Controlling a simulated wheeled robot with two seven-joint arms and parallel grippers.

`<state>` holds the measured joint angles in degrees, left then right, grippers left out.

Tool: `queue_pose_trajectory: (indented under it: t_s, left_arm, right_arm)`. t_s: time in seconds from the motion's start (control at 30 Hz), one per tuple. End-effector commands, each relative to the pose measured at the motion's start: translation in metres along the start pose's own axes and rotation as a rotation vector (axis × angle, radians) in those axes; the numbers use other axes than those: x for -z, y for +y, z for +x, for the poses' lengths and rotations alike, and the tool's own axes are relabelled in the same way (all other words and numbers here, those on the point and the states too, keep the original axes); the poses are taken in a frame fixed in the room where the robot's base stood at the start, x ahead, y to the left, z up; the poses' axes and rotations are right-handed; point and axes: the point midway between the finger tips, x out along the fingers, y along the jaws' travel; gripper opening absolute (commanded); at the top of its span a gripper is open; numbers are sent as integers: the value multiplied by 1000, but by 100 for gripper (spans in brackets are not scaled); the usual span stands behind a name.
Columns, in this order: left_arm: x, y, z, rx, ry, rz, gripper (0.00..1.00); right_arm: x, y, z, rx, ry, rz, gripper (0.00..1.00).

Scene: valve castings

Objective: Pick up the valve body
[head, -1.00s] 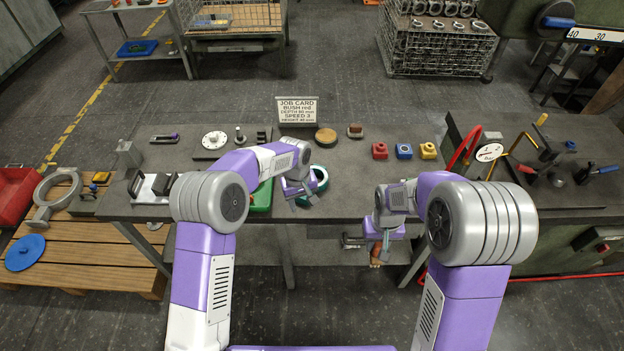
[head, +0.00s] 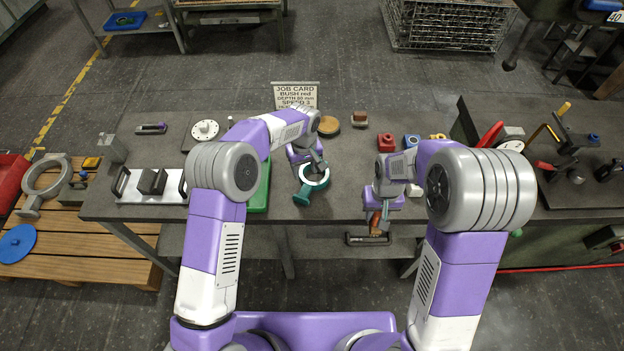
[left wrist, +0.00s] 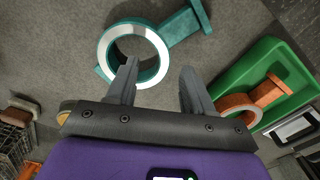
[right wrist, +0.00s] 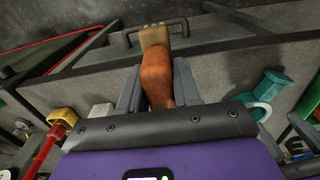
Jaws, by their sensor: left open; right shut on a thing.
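The teal valve body (head: 303,197), a ring with a bright machined face and a stem with a flange, lies on the bench. In the left wrist view the valve body (left wrist: 178,30) is just ahead of my left gripper (left wrist: 158,68). That gripper is open and empty; one fingertip overlaps the ring's near rim in the picture, the other is beside it. I cannot tell its height above the ring. My right gripper (head: 378,212) is shut on a brown handle (right wrist: 156,75) with a tan block end (right wrist: 154,35), held at the bench's front edge.
A green tray (left wrist: 232,75) with an orange casting (left wrist: 268,90) lies beside the valve body. A handled plate (head: 135,190) is at the left.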

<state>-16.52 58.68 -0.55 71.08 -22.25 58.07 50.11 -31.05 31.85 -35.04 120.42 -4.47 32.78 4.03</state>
Motion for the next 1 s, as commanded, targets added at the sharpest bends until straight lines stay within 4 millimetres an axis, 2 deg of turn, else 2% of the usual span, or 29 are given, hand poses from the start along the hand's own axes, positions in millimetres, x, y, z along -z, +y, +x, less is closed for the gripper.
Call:
queue_pose_trajectory:
  t_s: [0.13,0.4,0.63,0.9,1.0]
  left_arm:
    - [-1,-1,12,1,-2,0,52]
    - [-2,-2,50,1,-1,0,52]
    - [-2,-2,52,0,1,0,52]
    - [-2,-2,52,0,0,0,12]
    - [-2,-2,52,0,0,0,0]
  right_arm:
    - [0,0,2,0,1,0,8]
    - [0,0,10,0,1,0,8]
    - [0,0,9,0,1,0,8]
    - [0,0,9,0,1,0,8]
    - [0,0,9,0,1,0,8]
